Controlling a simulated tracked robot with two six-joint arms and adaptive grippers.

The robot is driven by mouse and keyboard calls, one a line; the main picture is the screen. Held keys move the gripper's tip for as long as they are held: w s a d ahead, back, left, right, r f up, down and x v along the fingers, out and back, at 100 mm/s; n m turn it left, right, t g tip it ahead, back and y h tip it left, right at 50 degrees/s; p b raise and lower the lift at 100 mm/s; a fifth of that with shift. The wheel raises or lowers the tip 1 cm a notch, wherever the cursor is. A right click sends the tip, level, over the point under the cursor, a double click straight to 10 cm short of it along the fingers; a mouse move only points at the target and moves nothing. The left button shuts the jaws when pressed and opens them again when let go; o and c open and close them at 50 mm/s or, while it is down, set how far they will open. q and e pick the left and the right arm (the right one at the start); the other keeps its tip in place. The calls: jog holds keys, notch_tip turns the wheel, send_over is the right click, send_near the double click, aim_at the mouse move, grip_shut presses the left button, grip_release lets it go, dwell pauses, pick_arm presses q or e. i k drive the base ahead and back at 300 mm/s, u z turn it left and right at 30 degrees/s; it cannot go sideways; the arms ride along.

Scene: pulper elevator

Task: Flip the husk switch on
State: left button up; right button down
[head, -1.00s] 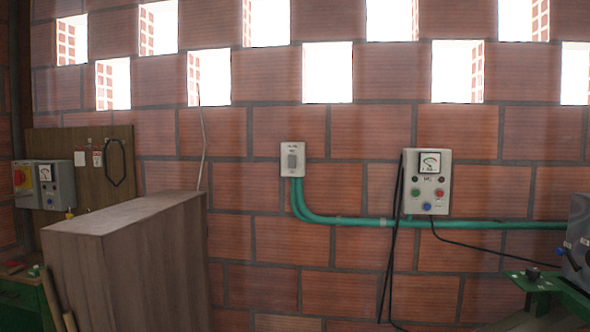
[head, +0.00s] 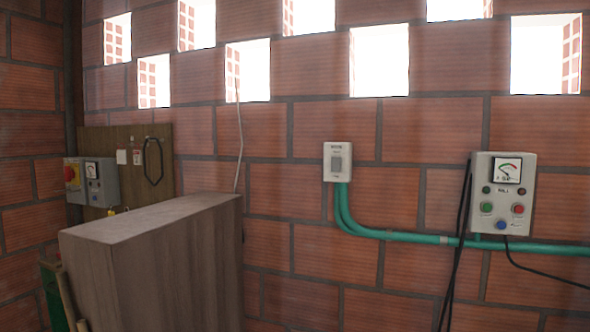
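A light wall switch box (head: 337,161) with a grey rocker is mounted on the brick wall near the centre of the head view. The small lettering on it is too blurred to read, so I cannot tell whether it is the husk switch or which way its rocker is set. A grey control box (head: 500,194) with a meter and coloured buttons hangs to its right. Another grey box (head: 92,181) with a red and yellow rotary switch is at the far left on a wooden board. Neither of my grippers shows.
A tall brown wooden box (head: 165,262) stands in the left foreground, in front of the wall. A green conduit (head: 400,236) runs along the wall from the switch box to the right.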

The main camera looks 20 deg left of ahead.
aim_at(336, 161)
jog(key=u, duration=0.6)
jog(key=i, duration=1.8)
jog(key=z, duration=0.05)
